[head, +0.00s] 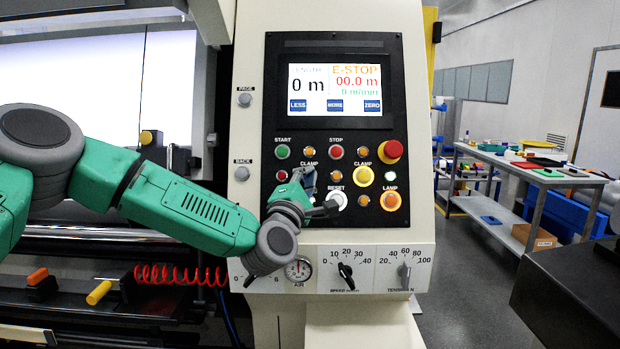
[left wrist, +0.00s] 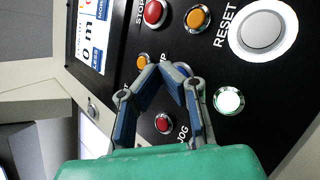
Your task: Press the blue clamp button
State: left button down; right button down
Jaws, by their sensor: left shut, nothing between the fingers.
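The control panel (head: 325,130) carries labelled buttons, and two of its labels read CLAMP. A large yellow button (head: 363,175) sits under the right CLAMP label. The spot under the left CLAMP label is covered by my left gripper (head: 308,178), so I cannot clearly make out the blue clamp button there. In the left wrist view my left gripper (left wrist: 165,70) is shut and empty, its tips meeting beside the partly hidden CLAMP label. Whether the tips touch the panel I cannot tell. My right gripper is not in view.
Close around the fingers are a red JOG button (left wrist: 163,123), a lit white button (left wrist: 228,100), an orange button (left wrist: 197,18) and the big white RESET button (left wrist: 262,32). A red mushroom button (head: 392,149) stands out at right. Dials (head: 347,272) lie below.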

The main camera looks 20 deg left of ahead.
pick_arm(q)
jog(key=shift+s, duration=0.1)
jog(key=s, duration=0.1)
jog(key=s+d+r, duration=0.1)
jog(key=s, duration=0.1)
jog(key=s+r, duration=0.1)
jog(key=s, duration=0.1)
jog(key=shift+s+d+r, duration=0.1)
jog(key=shift+d, duration=0.15)
